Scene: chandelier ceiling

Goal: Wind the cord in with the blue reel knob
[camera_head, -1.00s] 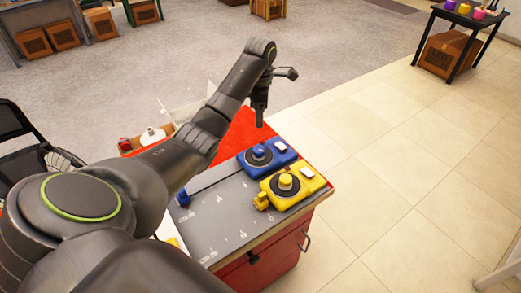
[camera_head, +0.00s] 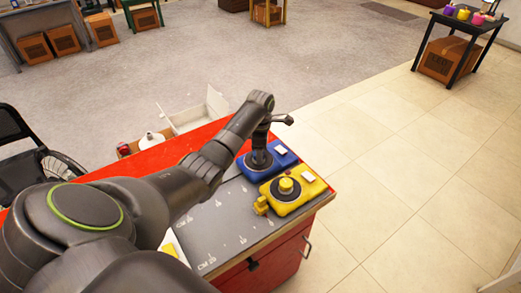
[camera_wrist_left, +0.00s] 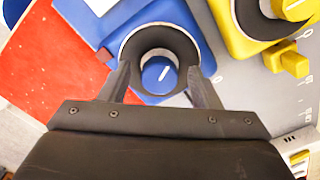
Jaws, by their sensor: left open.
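The blue reel (camera_head: 279,155) sits on the red cabinet's top, beside the yellow reel (camera_head: 310,187). My left gripper (camera_head: 259,161) points down over the blue reel's round dark disc and hides its knob in the head view. In the left wrist view the blue knob (camera_wrist_left: 158,76), with a white line on it, shows between the two open fingers of my gripper (camera_wrist_left: 160,80). I cannot tell whether the fingers touch it. The blue cord and its end are hidden behind my arm. My right gripper is not in view.
The yellow reel's knob (camera_head: 286,185) and its yellow end block (camera_head: 261,205) stand close in front of the blue reel. A grey marked scale (camera_head: 222,228) lies left of them. A white open box (camera_head: 196,112) is behind the cabinet.

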